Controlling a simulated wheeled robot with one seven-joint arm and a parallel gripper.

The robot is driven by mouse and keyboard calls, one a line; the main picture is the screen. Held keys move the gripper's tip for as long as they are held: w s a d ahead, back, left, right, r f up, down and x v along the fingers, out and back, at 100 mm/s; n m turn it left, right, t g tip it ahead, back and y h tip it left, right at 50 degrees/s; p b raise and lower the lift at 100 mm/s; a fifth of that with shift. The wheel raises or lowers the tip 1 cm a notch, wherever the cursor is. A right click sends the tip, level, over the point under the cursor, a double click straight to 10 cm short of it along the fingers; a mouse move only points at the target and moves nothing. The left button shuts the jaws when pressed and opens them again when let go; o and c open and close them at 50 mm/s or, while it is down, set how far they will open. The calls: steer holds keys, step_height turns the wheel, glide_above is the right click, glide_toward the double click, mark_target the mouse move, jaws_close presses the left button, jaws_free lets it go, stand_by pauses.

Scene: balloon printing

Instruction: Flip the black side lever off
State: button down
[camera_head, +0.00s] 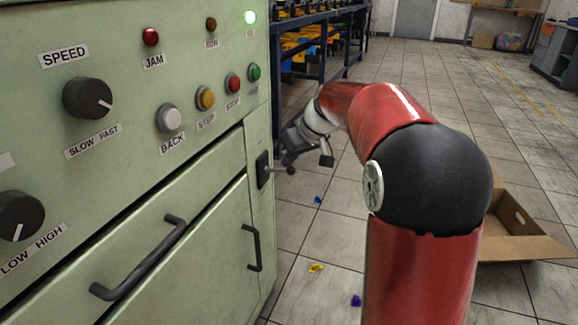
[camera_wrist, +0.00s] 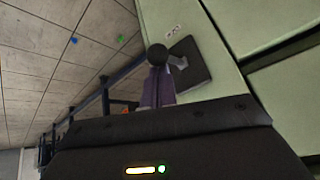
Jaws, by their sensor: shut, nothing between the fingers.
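The black side lever (camera_head: 290,170) sticks out from a dark plate (camera_head: 262,170) on the narrow side face of the green machine. Its round black knob (camera_wrist: 157,54) shows in the wrist view, with the lever's plate (camera_wrist: 192,63) just right of it. My gripper (camera_head: 287,157) is close above the lever in the head view. In the wrist view the fingers of my gripper (camera_wrist: 157,72) are together and empty, with their tips right at the knob. I cannot tell whether they touch it.
An open cardboard box (camera_head: 525,245) stands on the floor at right. Small coloured balloons (camera_head: 316,267) lie on the tiles. A blue rack (camera_head: 325,50) stands behind.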

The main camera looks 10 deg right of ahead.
steer(key=shift+s+d+f+b, duration=0.15)
steer(key=shift+d+f+b, duration=0.05)
steer(key=shift+f+b, duration=0.4)
steer(key=shift+s+d+f+b, duration=0.1)
steer(key=shift+d+f+b, duration=0.1)
steer(key=shift+f+b, duration=0.3)
steer(key=shift+s+d+f+b, duration=0.15)
steer(key=shift+f+b, duration=0.4)
steer(key=shift+f, duration=0.1)
steer(key=shift+r, duration=0.1)
steer(key=shift+r+p, duration=0.55)
steer(key=shift+r, duration=0.15)
